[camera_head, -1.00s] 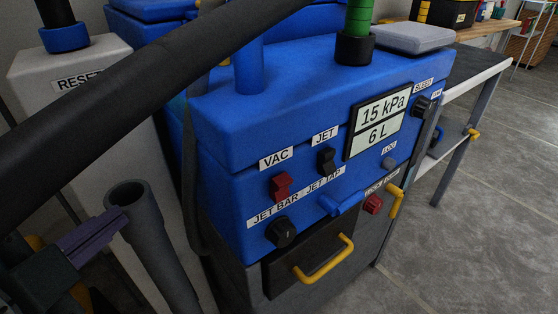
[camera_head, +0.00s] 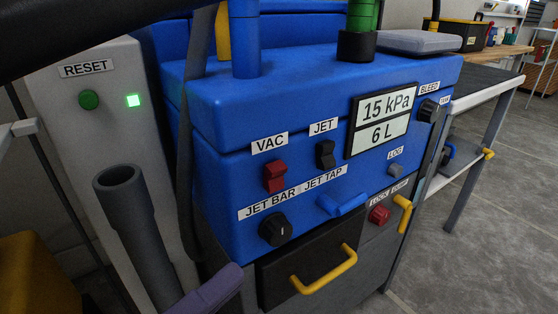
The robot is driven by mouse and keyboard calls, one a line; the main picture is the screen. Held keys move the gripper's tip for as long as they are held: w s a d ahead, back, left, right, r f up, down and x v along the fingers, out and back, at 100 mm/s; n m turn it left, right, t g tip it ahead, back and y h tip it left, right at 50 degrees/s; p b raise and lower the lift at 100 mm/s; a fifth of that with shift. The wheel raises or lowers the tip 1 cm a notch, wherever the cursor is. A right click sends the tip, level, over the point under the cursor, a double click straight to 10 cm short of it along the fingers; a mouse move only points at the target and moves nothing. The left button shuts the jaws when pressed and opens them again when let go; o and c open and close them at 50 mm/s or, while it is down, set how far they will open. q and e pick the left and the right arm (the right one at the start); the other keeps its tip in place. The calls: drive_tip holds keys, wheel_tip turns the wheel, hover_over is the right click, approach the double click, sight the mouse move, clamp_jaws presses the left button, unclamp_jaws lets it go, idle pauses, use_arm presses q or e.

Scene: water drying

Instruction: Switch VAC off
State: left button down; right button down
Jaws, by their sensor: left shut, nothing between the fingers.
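The VAC switch (camera_head: 274,177) is a red rocker on the front of the blue machine (camera_head: 225,115), under the VAC label (camera_head: 269,144). Its upper half looks darker than its lower half; I cannot tell its on or off position for sure. The display (camera_head: 382,119) reads 15 kPa and 6 L. My left gripper (camera_head: 212,290) shows as purple-grey fingers at the bottom edge, shut and empty. It is below and left of the VAC switch, apart from it in the picture. Most of its body is out of frame. My right gripper is not in view.
The black JET switch (camera_head: 325,154) is right of VAC. Below are the JET BAR knob (camera_head: 275,229), blue JET TAP lever (camera_head: 342,204) and a yellow drawer handle (camera_head: 325,270). A grey tube (camera_head: 140,225) stands left, before a RESET post (camera_head: 112,130) with a lit green lamp.

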sight(275, 177)
use_arm(q)
drive_tip(key=w+d, duration=0.1)
drive_tip(key=w, duration=0.2)
drive_tip(key=w+d+r, duration=0.1)
drive_tip(key=w, duration=0.3)
drive_tip(key=w+d, duration=0.2)
drive_tip(key=w, duration=0.1)
drive_tip(key=shift+w+d+r+b, duration=0.1)
drive_tip(key=shift+w+r+b, duration=0.1)
drive_tip(key=shift+w+b, duration=0.2)
